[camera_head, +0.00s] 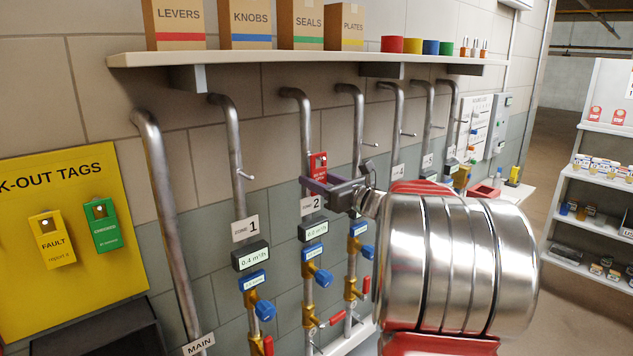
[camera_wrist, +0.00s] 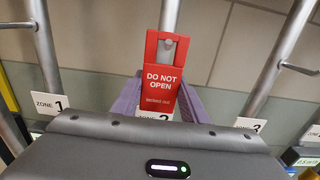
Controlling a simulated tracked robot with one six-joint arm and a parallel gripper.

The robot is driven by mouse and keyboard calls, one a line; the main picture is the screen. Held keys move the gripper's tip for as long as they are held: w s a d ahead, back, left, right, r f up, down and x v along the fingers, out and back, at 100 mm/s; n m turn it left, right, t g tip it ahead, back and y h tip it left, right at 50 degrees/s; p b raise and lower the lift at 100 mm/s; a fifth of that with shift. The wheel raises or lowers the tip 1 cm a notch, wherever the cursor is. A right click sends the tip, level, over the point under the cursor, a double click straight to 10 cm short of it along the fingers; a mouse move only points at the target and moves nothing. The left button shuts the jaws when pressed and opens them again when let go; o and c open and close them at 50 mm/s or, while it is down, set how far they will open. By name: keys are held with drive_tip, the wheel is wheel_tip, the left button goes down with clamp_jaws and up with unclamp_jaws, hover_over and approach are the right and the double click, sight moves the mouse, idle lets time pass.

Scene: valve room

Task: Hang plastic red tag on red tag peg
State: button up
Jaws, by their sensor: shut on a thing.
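The red plastic tag (camera_head: 319,161), marked DO NOT OPEN, is upright at the ZONE 2 pipe (camera_head: 298,122). It also shows in the wrist view (camera_wrist: 161,92), face on. My gripper (camera_head: 322,186) has purple fingers and is shut on the tag's lower part, one finger on each side in the wrist view (camera_wrist: 160,106). A round grey peg tip (camera_wrist: 168,44) shows within the opening at the tag's top. I cannot tell how far the peg passes through the opening. The rest of this peg is hidden by the tag.
Similar pegs stick out of the ZONE 1 pipe (camera_head: 239,150) and the ZONE 3 pipe (camera_head: 357,120) on either side. A shelf (camera_head: 300,59) with boxes is above. A yellow tag board (camera_head: 70,290) with FAULT and green tags is at left. Blue-handled valves are below.

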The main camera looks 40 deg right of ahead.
drive_tip(key=shift+r, duration=0.7)
idle(0.3)
idle(0.9)
drive_tip(key=s, duration=0.7)
drive_tip(key=shift+s, duration=0.25)
idle(1.3)
drive_tip(key=shift+d, duration=0.15)
idle(1.4)
